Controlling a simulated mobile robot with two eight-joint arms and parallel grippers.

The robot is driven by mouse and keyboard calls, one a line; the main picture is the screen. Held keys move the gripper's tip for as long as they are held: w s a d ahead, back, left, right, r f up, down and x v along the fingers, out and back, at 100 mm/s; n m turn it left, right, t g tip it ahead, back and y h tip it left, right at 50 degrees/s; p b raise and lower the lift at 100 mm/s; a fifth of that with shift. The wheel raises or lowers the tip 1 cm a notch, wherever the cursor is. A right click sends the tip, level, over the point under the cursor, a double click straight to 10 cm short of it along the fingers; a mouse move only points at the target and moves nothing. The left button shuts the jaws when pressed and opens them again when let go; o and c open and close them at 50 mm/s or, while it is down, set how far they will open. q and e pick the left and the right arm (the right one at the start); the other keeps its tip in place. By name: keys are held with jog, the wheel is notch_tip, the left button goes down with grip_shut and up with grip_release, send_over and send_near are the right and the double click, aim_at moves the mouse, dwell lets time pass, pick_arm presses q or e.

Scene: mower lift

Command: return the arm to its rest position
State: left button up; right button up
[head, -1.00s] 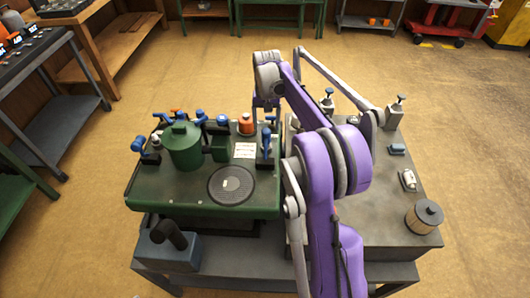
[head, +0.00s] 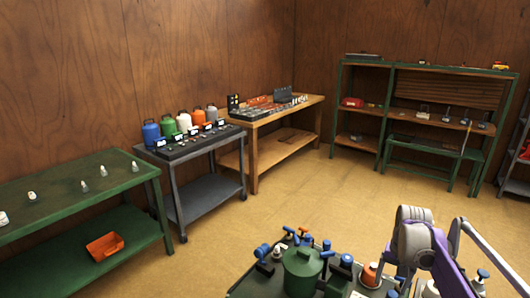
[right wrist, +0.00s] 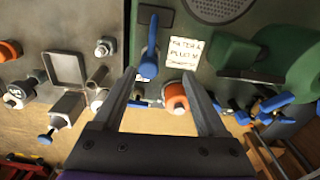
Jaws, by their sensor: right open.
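My right arm, purple and grey, comes in at the lower right of the head view (head: 415,245). Its gripper is low in that view, close to an orange-capped part (head: 370,275). In the right wrist view my right gripper (right wrist: 159,78) has its two grey fingers apart, with nothing held between them. The orange part (right wrist: 175,97) appears between the fingers; whether they touch it I cannot tell. My left gripper is not in view.
A blue lever (right wrist: 149,55) and a white label (right wrist: 187,50) lie just past the fingers. A green canister (head: 303,268) stands on the bench with several blue-handled parts. Green (head: 80,200), grey (head: 210,145) and wooden tables line the walls. Open floor lies between.

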jog(key=s+a+r+n+t, duration=0.2)
jog(key=s+a+n, duration=0.1)
jog(key=s+a, duration=0.75)
jog(key=s+a+f+n+t, duration=0.3)
jog(key=s+a+f, duration=0.3)
jog(key=s+a, duration=0.5)
jog(key=shift+s+f+n, duration=0.4)
jog(key=shift+s+n, duration=0.2)
jog(key=shift+s, duration=0.1)
jog(key=shift+c, duration=0.4)
